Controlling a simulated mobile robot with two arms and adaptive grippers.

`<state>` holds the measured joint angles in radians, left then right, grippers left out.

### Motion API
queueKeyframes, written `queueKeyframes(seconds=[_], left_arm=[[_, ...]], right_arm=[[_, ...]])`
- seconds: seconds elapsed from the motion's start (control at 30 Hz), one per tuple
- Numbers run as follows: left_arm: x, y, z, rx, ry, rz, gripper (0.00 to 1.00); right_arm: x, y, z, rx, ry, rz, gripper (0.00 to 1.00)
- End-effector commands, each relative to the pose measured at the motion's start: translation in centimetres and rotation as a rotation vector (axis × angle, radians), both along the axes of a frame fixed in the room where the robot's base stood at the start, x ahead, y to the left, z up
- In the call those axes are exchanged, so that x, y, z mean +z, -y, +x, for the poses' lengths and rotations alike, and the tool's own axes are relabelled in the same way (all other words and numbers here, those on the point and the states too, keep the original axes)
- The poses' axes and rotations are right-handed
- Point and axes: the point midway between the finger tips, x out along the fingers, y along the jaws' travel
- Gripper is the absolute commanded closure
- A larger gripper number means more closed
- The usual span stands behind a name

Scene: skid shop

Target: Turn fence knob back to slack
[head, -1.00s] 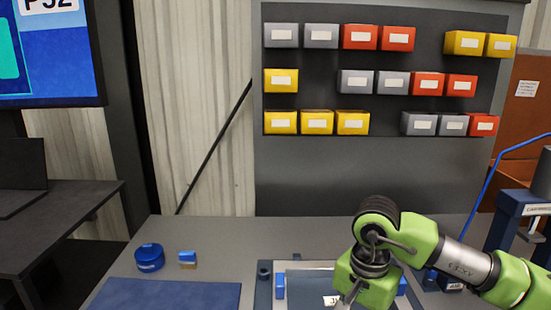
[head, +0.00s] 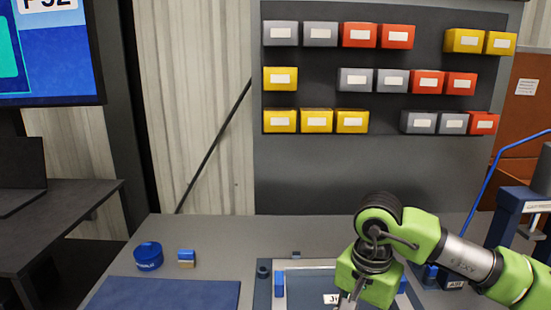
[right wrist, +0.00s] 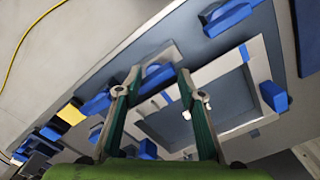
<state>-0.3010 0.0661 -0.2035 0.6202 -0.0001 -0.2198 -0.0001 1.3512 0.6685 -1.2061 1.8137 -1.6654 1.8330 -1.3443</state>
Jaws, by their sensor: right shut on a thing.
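My right gripper (right wrist: 158,78) points down at the fixture, with its two fingers around a blue knob (right wrist: 157,74) and shut on it. The knob sits on a grey bar at the edge of a pale frame (right wrist: 222,100). In the head view my right gripper (head: 347,302) is at the lower edge, and the knob is hidden by the gripper and the frame's edge. The fixture plate (head: 264,298) lies on the bench, with a blue block (head: 279,285) on it at the left. My left gripper is not in view.
A blue mat (head: 170,293), a round blue tin (head: 149,257) and a small blue-and-tan block (head: 187,258) lie left of the fixture. A blue press (head: 520,205) stands at the right. Bins hang on the back panel (head: 320,170). The bench behind the fixture is clear.

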Motion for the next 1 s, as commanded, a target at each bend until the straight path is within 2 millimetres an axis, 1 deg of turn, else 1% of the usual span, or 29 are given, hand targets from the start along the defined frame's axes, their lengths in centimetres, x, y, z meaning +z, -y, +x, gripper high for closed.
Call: queueKeyframes(seconds=[0.03, 0.17, 0.27, 0.33, 0.73, 0.83, 1.0], left_arm=[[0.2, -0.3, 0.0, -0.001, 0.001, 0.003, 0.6], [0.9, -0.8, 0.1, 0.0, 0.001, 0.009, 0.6], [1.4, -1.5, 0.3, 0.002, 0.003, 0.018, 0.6], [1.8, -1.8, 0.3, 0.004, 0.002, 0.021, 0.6], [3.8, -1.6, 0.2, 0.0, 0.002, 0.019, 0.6], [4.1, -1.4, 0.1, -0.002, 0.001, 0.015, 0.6], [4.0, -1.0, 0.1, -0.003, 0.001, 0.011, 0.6]], right_arm=[[0.9, 0.6, 1.1, -0.018, 0.035, -0.007, 0.71], [2.1, 0.6, 1.1, -0.018, 0.036, -0.004, 0.71], [3.1, 0.5, 1.1, -0.017, 0.036, -0.003, 0.69], [3.8, 0.5, 1.1, -0.017, 0.035, -0.003, 0.71], [7.5, 0.3, 0.7, -0.011, 0.025, -0.006, 0.71], [8.1, 0.3, 0.6, -0.01, 0.023, -0.006, 0.71], [8.1, 0.3, 0.6, -0.01, 0.021, -0.007, 0.71]])
